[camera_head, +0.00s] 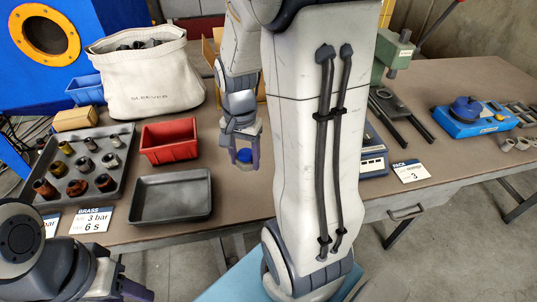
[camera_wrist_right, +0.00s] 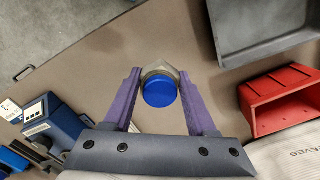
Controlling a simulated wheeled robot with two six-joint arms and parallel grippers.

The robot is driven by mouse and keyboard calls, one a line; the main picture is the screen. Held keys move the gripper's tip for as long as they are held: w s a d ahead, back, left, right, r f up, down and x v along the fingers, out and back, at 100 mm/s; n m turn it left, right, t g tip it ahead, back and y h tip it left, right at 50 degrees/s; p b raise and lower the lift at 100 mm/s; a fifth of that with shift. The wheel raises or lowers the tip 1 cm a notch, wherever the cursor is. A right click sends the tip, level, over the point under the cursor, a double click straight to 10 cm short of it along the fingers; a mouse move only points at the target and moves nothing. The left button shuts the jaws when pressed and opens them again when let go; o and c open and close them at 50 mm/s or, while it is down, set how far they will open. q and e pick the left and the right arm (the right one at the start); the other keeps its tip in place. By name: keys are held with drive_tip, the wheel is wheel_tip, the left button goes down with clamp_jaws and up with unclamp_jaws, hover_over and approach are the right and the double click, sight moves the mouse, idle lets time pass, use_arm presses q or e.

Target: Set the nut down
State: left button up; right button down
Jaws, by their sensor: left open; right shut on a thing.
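The nut (camera_wrist_right: 152,70) is a tan-grey hex piece with a round blue face (camera_wrist_right: 160,92) toward the right wrist camera. In the wrist view it sits between the purple fingertips of my right gripper (camera_wrist_right: 160,84), which is shut on it. In the head view my right gripper (camera_head: 244,158) points down over the brown table, right of the red bin, and the blue face shows between its fingers. Any gap below the nut is hard to judge. My left gripper (camera_head: 136,291) is at the bottom left, open, with only a purple part showing and its fingertips unclear.
An empty dark tray (camera_head: 172,218) and a red bin (camera_head: 168,141) stand left of the right gripper. A grey tray (camera_head: 50,150) of metal fittings and a white sleeves bag (camera_head: 150,85) are farther left. My right arm hides the table's middle. A blue device (camera_head: 373,158) stands right.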

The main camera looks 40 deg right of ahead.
drive_tip(key=s+d, duration=0.7)
drive_tip(key=d, duration=0.5)
hover_over(259, 172)
wheel_tip(259, 172, down, 7)
drive_tip(key=shift+d, duration=0.1)
drive_tip(key=shift+f, duration=2.05)
drive_tip(key=shift+f, duration=0.2)
drive_tip(key=shift+c, duration=1)
unclamp_jaws()
drive_tip(key=shift+r, duration=0.15)
